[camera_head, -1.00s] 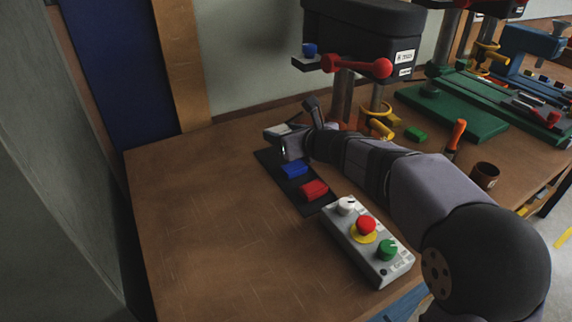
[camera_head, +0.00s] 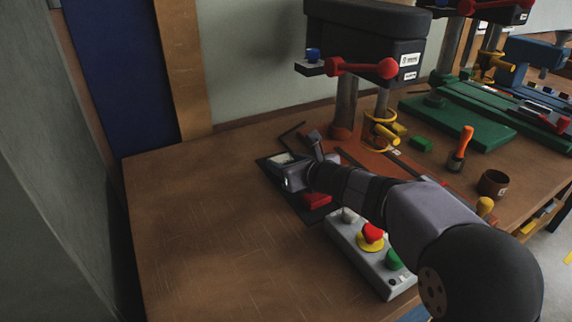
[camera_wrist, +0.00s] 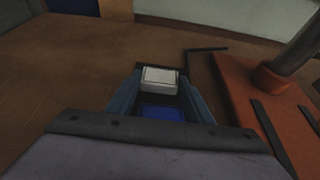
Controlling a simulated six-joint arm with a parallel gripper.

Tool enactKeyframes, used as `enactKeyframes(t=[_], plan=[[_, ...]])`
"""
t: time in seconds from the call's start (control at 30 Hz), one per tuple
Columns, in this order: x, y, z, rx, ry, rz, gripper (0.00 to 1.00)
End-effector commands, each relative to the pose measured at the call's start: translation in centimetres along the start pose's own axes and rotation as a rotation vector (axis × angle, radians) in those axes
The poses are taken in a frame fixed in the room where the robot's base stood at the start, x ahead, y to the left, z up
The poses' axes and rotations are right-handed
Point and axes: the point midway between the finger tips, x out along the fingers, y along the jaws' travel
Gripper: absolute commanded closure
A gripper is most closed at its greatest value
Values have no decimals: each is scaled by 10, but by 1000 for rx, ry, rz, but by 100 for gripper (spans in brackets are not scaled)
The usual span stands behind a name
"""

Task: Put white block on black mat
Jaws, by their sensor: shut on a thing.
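The white block (camera_head: 281,158) is between my gripper's fingertips, over or at the far end of the black mat (camera_head: 307,209). I cannot tell whether it touches the mat. In the wrist view the white block (camera_wrist: 160,77) sits between the two fingers of my gripper (camera_wrist: 160,82), which is shut on it. A blue block (camera_wrist: 161,113) shows behind it, nearer the palm, between the fingers. It is hidden by my gripper in the head view. A red block (camera_head: 317,200) lies on the mat, partly covered by my arm.
A control box (camera_head: 372,259) with white, red and green buttons stands just nearer than the mat. A bent black rod (camera_wrist: 206,50) lies behind. An orange base (camera_wrist: 247,98) with a post is at right. The table's left side is clear.

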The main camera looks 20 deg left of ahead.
Motion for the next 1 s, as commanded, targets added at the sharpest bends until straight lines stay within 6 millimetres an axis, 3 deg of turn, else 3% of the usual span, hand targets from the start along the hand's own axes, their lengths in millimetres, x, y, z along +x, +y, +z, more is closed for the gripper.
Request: enactKeyframes(t=[0.73, 0.77, 0.83, 1.0], plan=[[6, 0, -17, 3, 10, 0, 79], [6, 0, -18, 3, 12, -1, 51], [6, 0, -18, 4, 14, -1, 35], [6, -1, -19, 4, 15, -3, 35]])
